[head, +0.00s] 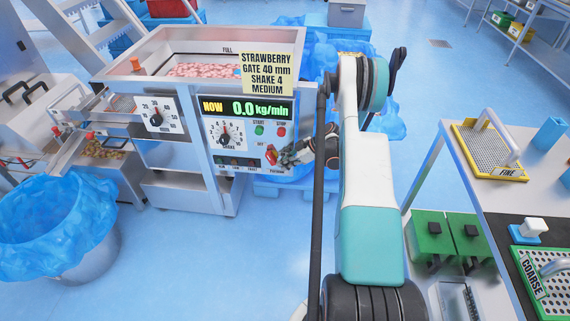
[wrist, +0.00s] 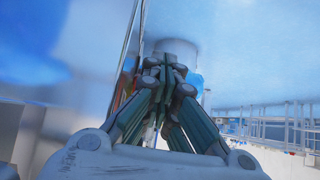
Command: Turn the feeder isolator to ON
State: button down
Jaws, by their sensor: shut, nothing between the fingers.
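The feeder isolator (head: 271,155) is a small red rotary switch with some yellow around it, low on the right side of the feeder's front panel, beside the OFF mark. My gripper (head: 286,157) is just right of it, in front of the panel; I cannot tell whether it touches the switch. In the wrist view my gripper (wrist: 167,68) is shut with its fingers together and nothing between them. A red and yellow strip shows left of the fingers, partly hidden by them. The exact angle of the isolator handle is too small to tell.
The feeder display (head: 247,108) reads 0.0 kg/min. Below it are a SHAKE dial (head: 226,133), a green START button (head: 259,129) and a red STOP button (head: 281,131). A yellow sign (head: 267,73) hangs above. A table (head: 490,205) with sieves stands at right.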

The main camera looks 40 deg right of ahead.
jog(key=shift+w+a+f, duration=0.1)
jog(key=shift+w+f, duration=0.05)
jog(key=shift+f, duration=0.4)
dwell(0.5)
